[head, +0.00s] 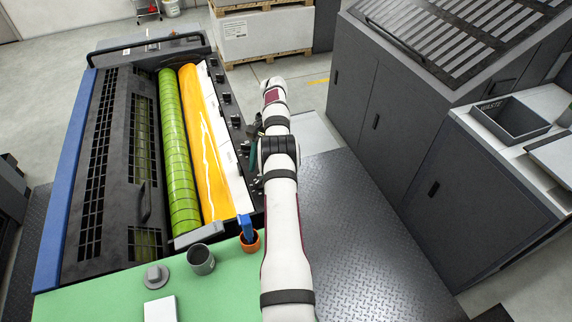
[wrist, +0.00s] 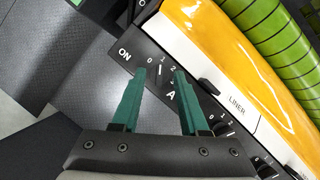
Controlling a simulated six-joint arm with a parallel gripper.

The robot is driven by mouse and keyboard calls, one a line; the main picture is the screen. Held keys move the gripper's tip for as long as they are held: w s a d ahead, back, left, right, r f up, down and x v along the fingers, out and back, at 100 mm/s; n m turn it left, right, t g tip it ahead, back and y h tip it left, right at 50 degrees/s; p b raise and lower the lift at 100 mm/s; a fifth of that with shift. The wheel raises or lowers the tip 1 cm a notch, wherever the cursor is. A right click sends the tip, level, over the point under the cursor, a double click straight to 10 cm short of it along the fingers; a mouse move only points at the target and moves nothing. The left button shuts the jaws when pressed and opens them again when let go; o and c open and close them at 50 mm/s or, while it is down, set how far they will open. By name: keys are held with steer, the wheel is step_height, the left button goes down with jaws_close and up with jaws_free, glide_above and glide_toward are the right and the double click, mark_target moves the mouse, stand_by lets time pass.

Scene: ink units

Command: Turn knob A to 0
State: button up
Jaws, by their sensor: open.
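Knob A (wrist: 159,73) is a small dark knob on the black panel in the wrist view, with a printed scale of 0, 1, 2 above it and the letter A below. A short light mark on it seems to point near the 1, but it is too small to be sure. My gripper (wrist: 160,74) has two green fingers, open, with one tip on each side of knob A; I cannot tell whether they touch it. In the head view, my arm hides most of my gripper and knob A; a bit of green finger shows beside the panel.
More black knobs line the panel, one (wrist: 225,126) at lower right in the wrist view. A yellow roller (head: 204,135) and a green roller (head: 177,150) run beside the panel. An orange cup (head: 250,242) with a blue tool and a grey cup (head: 201,260) stand on the green table (head: 105,302).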

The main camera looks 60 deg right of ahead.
steer(key=s+r, duration=0.6)
steer(key=s, duration=0.5)
steer(key=shift+s+d+r, duration=0.3)
steer(key=shift+r, duration=0.1)
steer(key=w+a+r+h, duration=0.2)
steer(key=w+r+h, duration=0.2)
steer(key=w, duration=0.8)
steer(key=shift+g, duration=0.3)
steer(key=f, duration=1.5)
steer(key=shift+s+d+f, duration=0.1)
steer(key=shift+d, duration=0.1)
jaws_close()
